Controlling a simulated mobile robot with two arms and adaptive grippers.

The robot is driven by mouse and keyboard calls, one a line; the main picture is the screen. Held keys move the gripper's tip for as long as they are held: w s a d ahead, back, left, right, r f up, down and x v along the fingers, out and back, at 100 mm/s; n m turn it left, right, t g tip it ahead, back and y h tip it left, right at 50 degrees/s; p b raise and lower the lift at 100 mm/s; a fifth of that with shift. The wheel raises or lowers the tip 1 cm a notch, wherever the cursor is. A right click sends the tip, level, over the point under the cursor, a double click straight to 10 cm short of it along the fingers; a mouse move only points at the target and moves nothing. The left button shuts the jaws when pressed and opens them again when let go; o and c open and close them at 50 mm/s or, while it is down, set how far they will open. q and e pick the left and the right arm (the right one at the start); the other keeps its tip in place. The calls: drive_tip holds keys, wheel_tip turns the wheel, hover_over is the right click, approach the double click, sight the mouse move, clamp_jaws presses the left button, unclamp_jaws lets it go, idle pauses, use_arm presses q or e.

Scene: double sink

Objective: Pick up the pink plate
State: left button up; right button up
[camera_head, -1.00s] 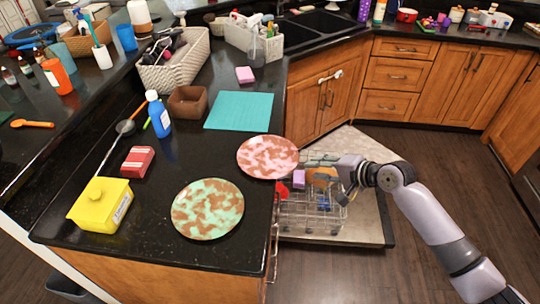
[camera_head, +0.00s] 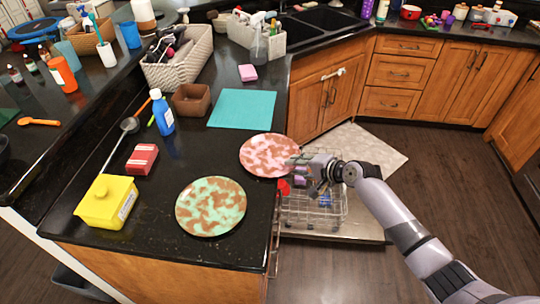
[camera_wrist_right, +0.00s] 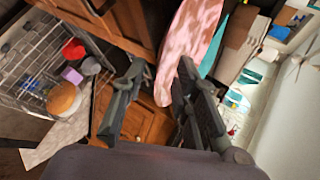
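The pink plate (camera_head: 266,154), mottled with brown, lies on the black counter at its right edge, its rim slightly over the edge. My right gripper (camera_head: 298,166) is at the plate's right rim. In the right wrist view, its two fingers (camera_wrist_right: 161,68) are spread apart, and the pink plate (camera_wrist_right: 188,50) shows edge-on between them, closer to the right finger. I cannot tell whether a finger touches it. My left gripper is not in view.
A mint-green and brown plate (camera_head: 210,206) lies nearer on the counter. A teal mat (camera_head: 242,109) lies behind. Below my right gripper is an open dishwasher rack (camera_head: 312,212) holding a few items. A yellow container (camera_head: 106,201) stands at the left.

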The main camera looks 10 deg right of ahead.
drive_tip(key=shift+c, duration=0.6)
clamp_jaws()
